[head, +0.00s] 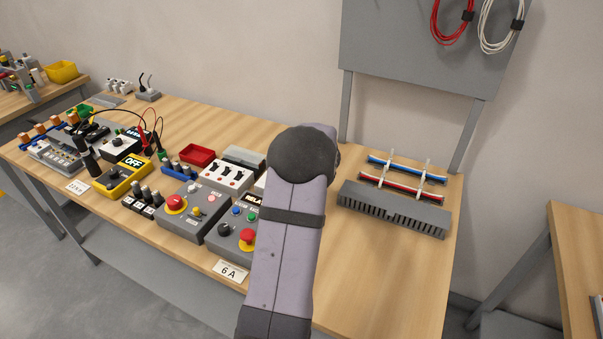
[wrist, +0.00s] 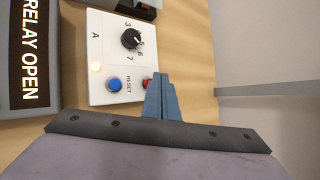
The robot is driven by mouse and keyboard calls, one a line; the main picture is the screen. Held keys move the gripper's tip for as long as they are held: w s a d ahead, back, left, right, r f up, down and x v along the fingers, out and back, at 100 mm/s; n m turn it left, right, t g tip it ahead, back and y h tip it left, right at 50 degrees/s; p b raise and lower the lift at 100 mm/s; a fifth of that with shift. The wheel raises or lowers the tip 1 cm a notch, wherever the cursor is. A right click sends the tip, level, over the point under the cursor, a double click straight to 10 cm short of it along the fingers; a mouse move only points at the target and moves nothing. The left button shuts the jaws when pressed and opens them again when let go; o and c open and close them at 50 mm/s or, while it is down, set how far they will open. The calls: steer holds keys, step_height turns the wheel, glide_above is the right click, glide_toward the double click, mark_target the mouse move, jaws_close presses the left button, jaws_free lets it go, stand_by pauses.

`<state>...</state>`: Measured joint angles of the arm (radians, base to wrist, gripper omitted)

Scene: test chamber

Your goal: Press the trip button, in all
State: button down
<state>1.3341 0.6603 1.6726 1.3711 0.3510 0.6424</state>
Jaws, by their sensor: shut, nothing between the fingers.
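In the wrist view a white relay box (wrist: 100,50) carries a black dial (wrist: 130,39), a lit lamp (wrist: 96,67), a blue button (wrist: 115,85) marked RESET and a red button (wrist: 147,83). Any label for the red button is hidden, so I cannot read it as the trip button. My gripper (wrist: 159,78) is shut and empty, its blue-grey fingers overlapping the red button's right side. Whether they touch it I cannot tell. A black display (wrist: 29,50) reads RELAY OPEN. In the head view my arm hides the fingers and most of this box.
Left of my arm, grey control boxes (head: 188,214) with red mushroom buttons, a switch box (head: 226,176) and a yellow box (head: 122,180) crowd the bench (head: 345,270). A "6 A" card (head: 231,270) lies at the front edge. A slotted grey duct (head: 393,211) stands right; bench before it is clear.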

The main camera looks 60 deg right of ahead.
steer(key=shift+r, duration=0.3)
step_height(320, 180, up, 5)
steer(key=p, duration=0.4)
stand_by(0.4)
steer(key=shift+f, duration=0.1)
stand_by(0.5)
